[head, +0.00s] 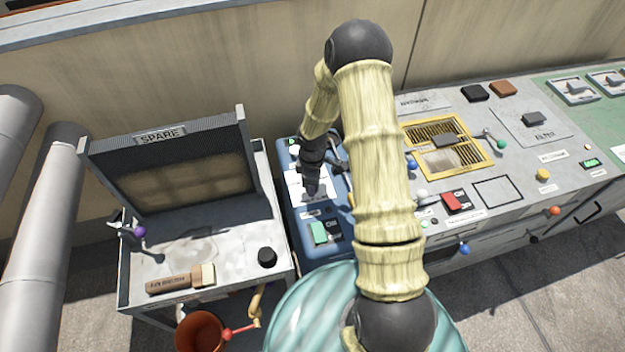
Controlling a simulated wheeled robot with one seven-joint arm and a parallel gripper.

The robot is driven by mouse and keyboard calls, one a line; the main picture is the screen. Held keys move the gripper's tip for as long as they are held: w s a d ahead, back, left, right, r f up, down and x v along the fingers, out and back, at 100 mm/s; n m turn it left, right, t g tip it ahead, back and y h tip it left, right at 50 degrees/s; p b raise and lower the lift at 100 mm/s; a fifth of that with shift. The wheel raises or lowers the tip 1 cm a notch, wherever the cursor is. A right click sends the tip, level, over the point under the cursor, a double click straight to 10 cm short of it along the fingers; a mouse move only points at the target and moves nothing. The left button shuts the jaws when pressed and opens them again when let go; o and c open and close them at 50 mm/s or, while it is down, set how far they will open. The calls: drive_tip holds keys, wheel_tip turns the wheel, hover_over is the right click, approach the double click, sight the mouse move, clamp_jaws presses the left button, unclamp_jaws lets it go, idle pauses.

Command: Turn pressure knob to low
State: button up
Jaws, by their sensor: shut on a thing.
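My gripper (312,186) points down at the white plate (294,186) on the blue unit in the middle of the head view. It is shut on a small dark knob there, which looks like the pressure knob. The fingers hide most of the knob, so its pointer and setting cannot be read. Labels on the plate are too small to read. A green rocker switch (318,233) sits on the same blue unit (289,222), nearer to me.
Left stands a cart (206,226) with a SPARE filter panel (180,172), a brush (181,279) and a black knob (267,257). A red bucket (200,332) is below. Right is a grey console (525,190) with a yellow grille (488,158), a red switch (457,201) and several levers. My arm covers part of it.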

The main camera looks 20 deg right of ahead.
drive_tip(key=shift+w+r+n, duration=0.1)
drive_tip(key=shift+w+n, duration=0.05)
drive_tip(key=shift+n, duration=0.55)
drive_tip(key=shift+a, duration=0.1)
drive_tip(key=o, duration=1)
wheel_tip(320, 180, up, 17)
drive_tip(key=p, duration=0.1)
drive_tip(key=shift+r, duration=0.15)
